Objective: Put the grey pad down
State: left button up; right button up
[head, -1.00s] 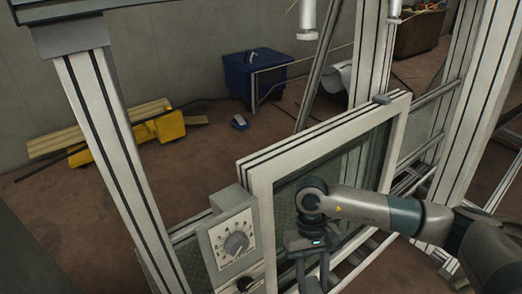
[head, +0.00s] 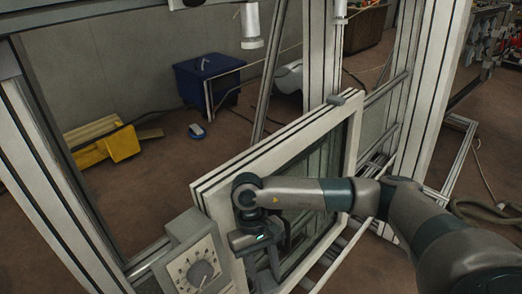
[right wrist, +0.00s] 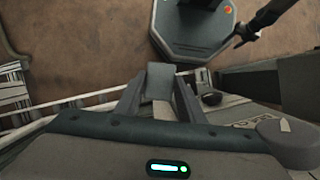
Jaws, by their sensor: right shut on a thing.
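In the right wrist view, a small grey pad (right wrist: 160,82) sits between the two fingers of my right gripper (right wrist: 158,100). The gripper is shut on it. In the head view, my right gripper (head: 262,268) points down in front of the lower left part of the white-framed panel (head: 268,156). The pad in its jaws cannot be made out there. A similar small grey block (head: 345,97) sits on the panel's top edge near its right corner. My left gripper does not show.
A grey box with a dial (head: 192,262) stands just left of my right gripper. Tall metal posts (head: 431,110) rise to the right and left.

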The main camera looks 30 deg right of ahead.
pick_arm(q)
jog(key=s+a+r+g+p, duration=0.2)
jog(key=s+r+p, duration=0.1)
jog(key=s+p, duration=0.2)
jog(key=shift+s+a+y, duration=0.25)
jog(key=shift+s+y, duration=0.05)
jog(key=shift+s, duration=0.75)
pick_arm(e)
jog(key=w+d+r+m+t+y, duration=0.1)
jog(key=w+d+r+m, duration=0.3)
jog(key=r, duration=0.8)
jog(key=w+d+r+m+t+y, duration=0.2)
jog(key=w+d+r+m, duration=0.2)
jog(key=r+m, duration=0.4)
jog(key=w+d+r+m+t+y, duration=0.1)
jog(key=w+d+r+m, duration=0.2)
jog(key=r, duration=1.2)
jog(key=d+m, duration=0.2)
jog(key=m, duration=0.1)
jog(key=shift+w+r+t+y, duration=0.3)
jog(key=shift+w+r+t, duration=0.05)
jog(key=shift+w+t, duration=0.05)
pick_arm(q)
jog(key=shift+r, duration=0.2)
pick_arm(e)
jog(key=shift+w, duration=0.1)
